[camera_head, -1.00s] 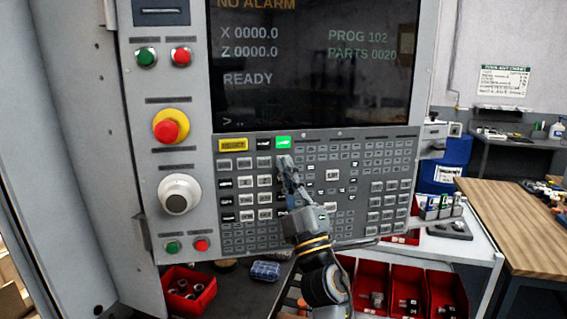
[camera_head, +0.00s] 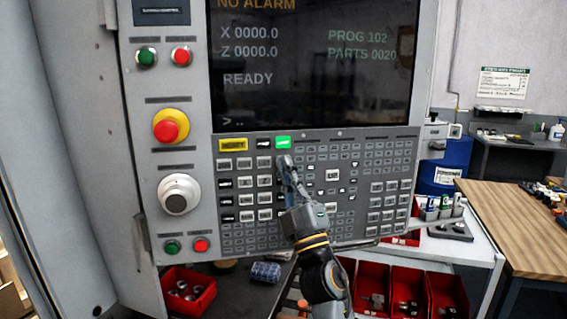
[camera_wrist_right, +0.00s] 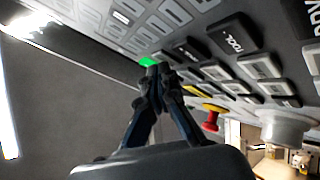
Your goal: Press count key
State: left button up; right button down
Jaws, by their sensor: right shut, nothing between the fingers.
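The control panel's keypad (camera_head: 350,170) sits below the screen (camera_head: 310,65), which reads "PARTS 0020" and "READY". I cannot read any key as the count key. My right gripper (camera_head: 284,164) is shut and empty, its tips at the upper keypad just below the lit green key (camera_head: 283,142). In the right wrist view the shut fingertips (camera_wrist_right: 155,76) appear close to the keys, overlapping the lower edge of the green key (camera_wrist_right: 148,61). I cannot tell whether they touch a key. My left gripper is out of view.
A yellow key (camera_head: 233,145) is left of the green one. A red stop button (camera_head: 169,130), a grey dial (camera_head: 179,194) and green and red buttons line the panel's left side. Red bins (camera_head: 188,291) stand below. A wooden bench (camera_head: 515,215) is at right.

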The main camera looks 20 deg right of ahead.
dwell(0.5)
jog(key=shift+s+p, duration=0.35)
jog(key=shift+s, duration=0.35)
jog(key=s+p, duration=0.1)
jog(key=s, duration=0.4)
jog(key=shift+a+p, duration=0.2)
jog(key=shift+p, duration=0.2)
